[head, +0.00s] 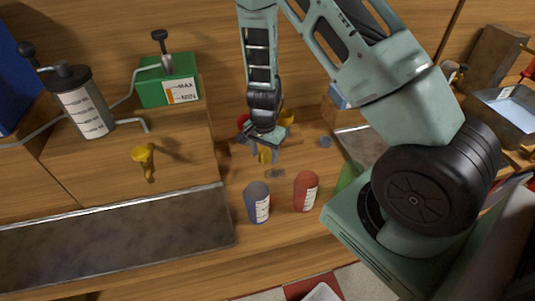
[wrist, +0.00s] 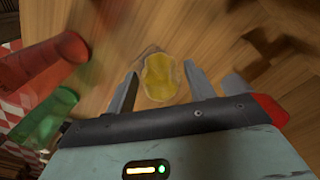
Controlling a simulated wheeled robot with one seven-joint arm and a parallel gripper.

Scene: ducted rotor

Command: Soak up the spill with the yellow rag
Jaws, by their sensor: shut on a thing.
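My gripper (head: 266,150) points down over the wooden bench, right of the raised block. It is shut on the yellow rag (head: 265,156), a small piece hanging below the fingers. In the wrist view the yellow rag (wrist: 160,78) shows between the fingers, with wood beyond it. A small dark, wet-looking patch, which looks like the spill (head: 275,173), lies on the bench just below and right of the rag. I cannot tell whether the rag touches the wood.
A blue bottle (head: 257,203) and a red bottle (head: 306,191) stand near the front edge. A green translucent thing (head: 348,177) is right of them. A yellow funnel-like piece (head: 142,154), a green box (head: 168,82) and a metal canister (head: 83,103) are left. A metal tray (head: 508,104) is far right.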

